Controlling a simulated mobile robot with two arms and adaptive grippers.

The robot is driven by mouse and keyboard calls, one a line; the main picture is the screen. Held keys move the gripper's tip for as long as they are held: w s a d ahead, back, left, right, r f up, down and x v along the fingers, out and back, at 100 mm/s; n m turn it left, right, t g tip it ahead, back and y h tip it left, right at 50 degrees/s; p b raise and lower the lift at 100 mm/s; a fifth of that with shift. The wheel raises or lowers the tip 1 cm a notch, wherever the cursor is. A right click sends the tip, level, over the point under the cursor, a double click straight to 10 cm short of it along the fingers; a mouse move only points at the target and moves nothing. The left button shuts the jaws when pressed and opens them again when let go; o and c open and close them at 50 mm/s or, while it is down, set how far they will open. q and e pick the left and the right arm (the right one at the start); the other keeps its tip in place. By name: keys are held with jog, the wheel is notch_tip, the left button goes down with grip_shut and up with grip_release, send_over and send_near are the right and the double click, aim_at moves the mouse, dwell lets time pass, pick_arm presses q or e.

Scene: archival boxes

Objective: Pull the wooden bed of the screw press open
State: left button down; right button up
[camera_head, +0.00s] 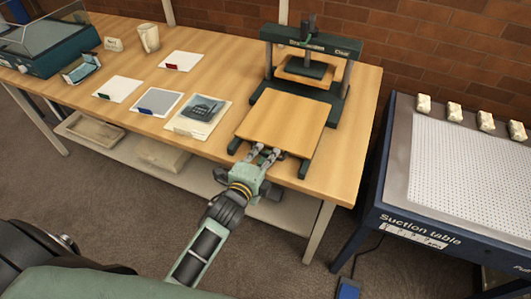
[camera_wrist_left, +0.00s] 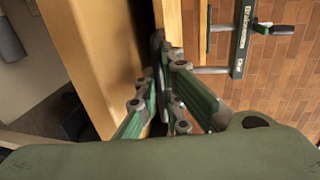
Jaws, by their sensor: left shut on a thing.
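The screw press (camera_head: 312,50) stands at the back right of the wooden table, with a dark green frame and a screw on top. Its wooden bed (camera_head: 285,119) lies in front of the frame, out from under the press plate (camera_head: 305,67), on dark green rails. My left gripper (camera_head: 264,152) is at the bed's front edge, shut on what seems to be a dark handle there. In the left wrist view the fingers (camera_wrist_left: 163,75) close around this dark handle (camera_wrist_left: 157,50), beside the bed's edge. My right gripper is not in view.
Papers (camera_head: 119,89), a printed card (camera_head: 199,114) and a mug (camera_head: 148,38) lie left of the press on the table (camera_head: 215,55). A suction table (camera_head: 460,160) with several small weights stands to the right, across a floor gap. Open floor lies in front.

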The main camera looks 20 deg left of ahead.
pick_arm(q)
jog(key=c, duration=1.9)
grip_release()
jog(key=s+r, duration=0.2)
jog(key=s, duration=0.9)
jog(key=shift+s+a+r, duration=0.15)
jog(key=shift+s+a, duration=0.05)
jog(key=shift+s, duration=0.2)
